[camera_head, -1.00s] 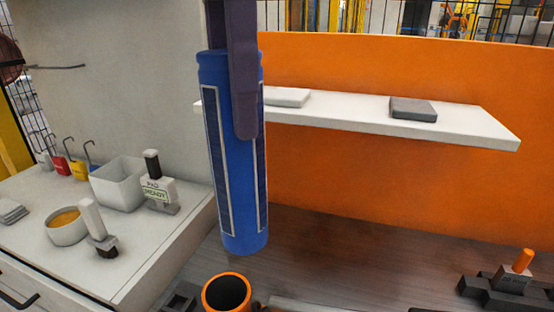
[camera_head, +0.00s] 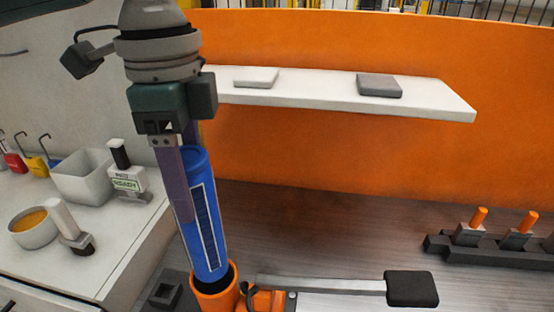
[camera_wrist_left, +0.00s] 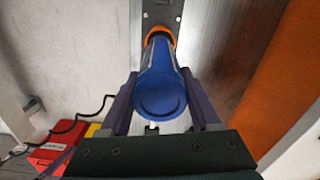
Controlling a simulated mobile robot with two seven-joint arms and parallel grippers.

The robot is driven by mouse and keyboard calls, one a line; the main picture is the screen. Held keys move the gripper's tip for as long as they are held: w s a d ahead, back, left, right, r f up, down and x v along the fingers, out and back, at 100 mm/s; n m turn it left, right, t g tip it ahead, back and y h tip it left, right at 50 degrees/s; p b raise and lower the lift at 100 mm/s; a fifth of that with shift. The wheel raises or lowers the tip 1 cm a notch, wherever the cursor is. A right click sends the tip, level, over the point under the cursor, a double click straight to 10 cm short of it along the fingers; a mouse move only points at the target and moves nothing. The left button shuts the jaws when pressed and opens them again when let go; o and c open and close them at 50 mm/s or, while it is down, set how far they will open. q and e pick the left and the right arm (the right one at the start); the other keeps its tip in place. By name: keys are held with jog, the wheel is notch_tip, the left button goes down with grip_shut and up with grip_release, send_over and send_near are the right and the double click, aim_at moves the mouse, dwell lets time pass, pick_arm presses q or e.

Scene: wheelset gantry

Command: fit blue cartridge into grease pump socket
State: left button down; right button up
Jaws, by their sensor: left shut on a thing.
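The blue cartridge (camera_head: 207,220) stands nearly upright, slightly tilted, in my left gripper (camera_head: 186,205). The gripper's fingers are shut on its sides; in the left wrist view (camera_wrist_left: 160,88) they sit on either side of the cartridge's round end (camera_wrist_left: 160,96). The cartridge's lower end is at the mouth of the orange grease pump socket (camera_head: 215,299), seemingly just inside the rim. Dark interior shows at its right; how deep it sits cannot be told. In the wrist view the orange rim (camera_wrist_left: 158,32) shows around the far end. My right gripper is not in view.
A pump lever with a black grip (camera_head: 411,289) extends right of the socket. A white shelf (camera_head: 330,98) with two flat blocks is behind. The left counter holds a white bin (camera_head: 82,180), a bowl (camera_head: 34,232) and small tools. A dark rack (camera_head: 475,250) with orange-topped pieces stands right.

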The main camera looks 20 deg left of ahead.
aim_at(200, 225)
pick_arm(q)
notch_tip(200, 225, down, 6)
jog(key=shift+f, duration=0.25)
jog(key=shift+f, duration=0.45)
jog(key=shift+c, duration=0.6)
grip_release()
